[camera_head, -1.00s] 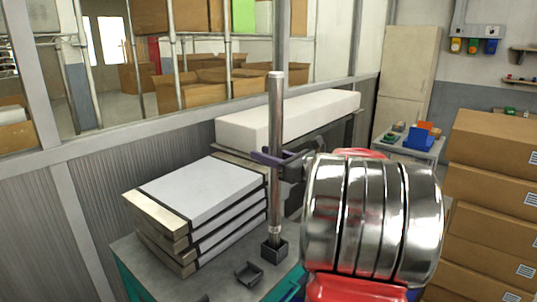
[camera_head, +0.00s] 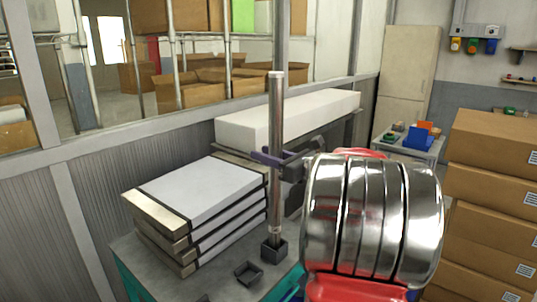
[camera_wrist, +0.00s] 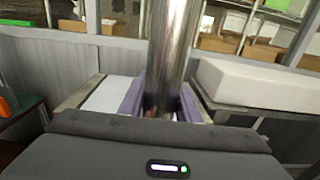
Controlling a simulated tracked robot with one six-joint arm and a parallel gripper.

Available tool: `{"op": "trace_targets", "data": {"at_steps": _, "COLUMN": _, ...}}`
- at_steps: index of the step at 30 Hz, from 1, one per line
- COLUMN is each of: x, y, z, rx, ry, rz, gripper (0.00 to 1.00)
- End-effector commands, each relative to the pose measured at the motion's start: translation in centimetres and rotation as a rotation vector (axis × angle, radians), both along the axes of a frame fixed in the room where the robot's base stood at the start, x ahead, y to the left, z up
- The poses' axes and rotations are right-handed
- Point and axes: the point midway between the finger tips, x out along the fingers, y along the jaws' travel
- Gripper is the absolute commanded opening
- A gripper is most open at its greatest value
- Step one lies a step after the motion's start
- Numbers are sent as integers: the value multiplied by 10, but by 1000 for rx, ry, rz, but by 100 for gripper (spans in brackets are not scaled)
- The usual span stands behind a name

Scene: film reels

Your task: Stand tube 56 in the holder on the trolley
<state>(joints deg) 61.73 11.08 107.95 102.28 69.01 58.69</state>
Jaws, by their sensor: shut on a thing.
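A tall shiny metal tube (camera_head: 275,130) stands upright in the head view; no number on it can be read. Its lower end is at a small dark square holder (camera_head: 273,249) on the grey trolley top (camera_head: 215,283), and looks to be inside it. My gripper (camera_head: 277,158) is shut on the tube around its middle. In the wrist view the tube (camera_wrist: 173,55) rises between the purple fingers (camera_wrist: 158,98), one on each side. The tube's foot is hidden in the wrist view.
A stack of flat white-and-tan cases (camera_head: 197,205) stands on the trolley left of the tube. A small dark open bracket (camera_head: 248,273) lies in front of the holder. A long white block (camera_head: 320,113) lies behind. Brown boxes (camera_head: 490,200) are stacked at right.

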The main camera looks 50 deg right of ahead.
Motion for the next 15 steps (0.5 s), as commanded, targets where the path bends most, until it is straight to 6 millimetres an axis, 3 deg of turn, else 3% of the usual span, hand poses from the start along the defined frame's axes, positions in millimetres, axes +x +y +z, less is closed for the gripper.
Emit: {"op": "trace_targets", "data": {"at_steps": 15, "x": 0, "y": 0, "z": -5, "rx": -1, "ry": -2, "rz": 0, "gripper": 0}}
